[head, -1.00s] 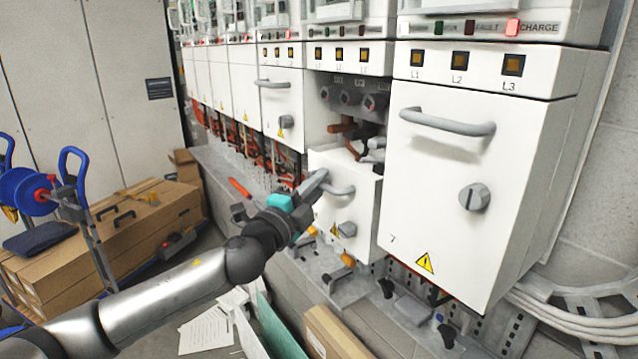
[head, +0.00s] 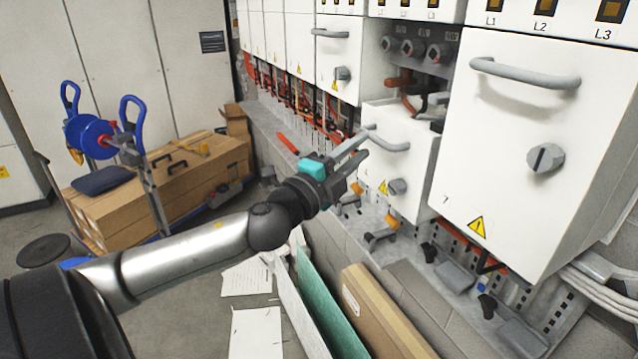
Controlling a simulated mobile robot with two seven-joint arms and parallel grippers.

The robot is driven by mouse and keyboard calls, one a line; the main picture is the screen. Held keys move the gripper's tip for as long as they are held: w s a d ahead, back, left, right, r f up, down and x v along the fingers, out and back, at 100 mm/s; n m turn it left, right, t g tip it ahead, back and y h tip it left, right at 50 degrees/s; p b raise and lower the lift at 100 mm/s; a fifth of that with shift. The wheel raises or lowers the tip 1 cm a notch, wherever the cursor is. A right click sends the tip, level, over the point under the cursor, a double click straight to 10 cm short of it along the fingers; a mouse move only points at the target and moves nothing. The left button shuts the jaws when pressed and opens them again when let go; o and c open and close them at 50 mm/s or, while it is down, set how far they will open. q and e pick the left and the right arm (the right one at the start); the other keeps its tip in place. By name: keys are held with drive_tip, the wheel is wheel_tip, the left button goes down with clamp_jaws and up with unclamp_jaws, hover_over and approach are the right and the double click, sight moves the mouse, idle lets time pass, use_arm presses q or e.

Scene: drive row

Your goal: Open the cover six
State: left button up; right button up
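The cover I take to be six (head: 413,165) is a white panel with a grey bar handle (head: 390,143), a round knob (head: 397,187) and a yellow warning sign. It sits lower than its neighbours, and above it the compartment (head: 415,60) shows dark round terminals and orange and black parts. My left gripper (head: 362,160) is just left of this cover, its fingers spread apart with nothing seen between them. The upper finger reaches the left end of the handle in the picture; I cannot tell whether they touch. My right gripper is out of view.
Closed cover 7 (head: 520,150) juts out at the right; another closed cover (head: 338,65) is left of the open compartment. Boards (head: 385,310) lean below the row. A trolley with cartons (head: 170,185) stands at the left. Papers (head: 255,330) lie on the floor.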

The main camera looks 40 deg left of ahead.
use_arm(q)
drive_tip(key=s+f, duration=0.1)
drive_tip(key=s, duration=0.9)
drive_tip(key=shift+f+b, duration=0.35)
drive_tip(key=shift+f, duration=0.05)
